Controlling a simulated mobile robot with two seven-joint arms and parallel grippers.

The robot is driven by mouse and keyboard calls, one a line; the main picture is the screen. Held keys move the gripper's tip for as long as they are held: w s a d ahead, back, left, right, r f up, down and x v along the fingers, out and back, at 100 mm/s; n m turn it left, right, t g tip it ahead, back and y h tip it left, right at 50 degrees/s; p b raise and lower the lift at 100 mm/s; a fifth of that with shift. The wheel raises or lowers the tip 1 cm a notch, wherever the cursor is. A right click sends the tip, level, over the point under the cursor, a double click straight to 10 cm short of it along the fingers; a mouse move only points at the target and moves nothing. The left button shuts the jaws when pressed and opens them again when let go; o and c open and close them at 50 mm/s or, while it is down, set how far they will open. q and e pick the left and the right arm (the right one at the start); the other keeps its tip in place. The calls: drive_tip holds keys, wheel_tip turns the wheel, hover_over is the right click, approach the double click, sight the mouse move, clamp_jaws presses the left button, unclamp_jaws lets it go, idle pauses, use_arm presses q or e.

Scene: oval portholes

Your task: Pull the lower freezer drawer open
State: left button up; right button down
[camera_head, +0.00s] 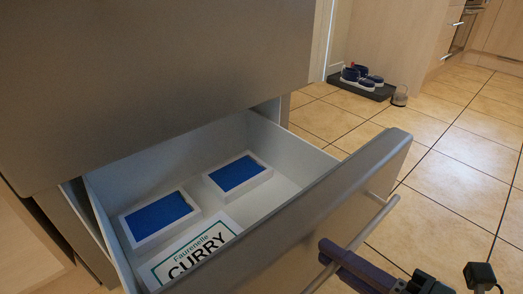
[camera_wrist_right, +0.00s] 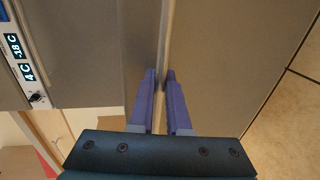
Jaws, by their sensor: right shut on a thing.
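The lower freezer drawer (camera_head: 300,225) stands well open in the head view, with its grey front pulled out from the cabinet. Inside its pale bin (camera_head: 120,175) lie two white boxes with blue tops (camera_head: 160,216) (camera_head: 238,175) and a box marked CURRY (camera_head: 195,252). A long bar handle (camera_head: 356,240) runs along the drawer front. My right gripper (camera_head: 335,255) is shut on this handle. In the right wrist view its purple fingers (camera_wrist_right: 160,80) stand on both sides of the bar (camera_wrist_right: 165,45). My left gripper is not in view.
The upper grey front (camera_head: 150,75) of the fridge is closed above the drawer. The tiled floor (camera_head: 450,190) to the right is clear. A temperature panel (camera_wrist_right: 22,62) shows in the wrist view.

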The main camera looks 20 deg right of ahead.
drive_tip(key=v, duration=0.4)
drive_tip(key=shift+s+f, duration=0.15)
drive_tip(key=shift+f, duration=0.15)
drive_tip(key=c, duration=0.9)
unclamp_jaws()
drive_tip(key=shift+f, duration=0.1)
drive_tip(key=p+v, duration=0.3)
drive_tip(key=v, duration=0.7)
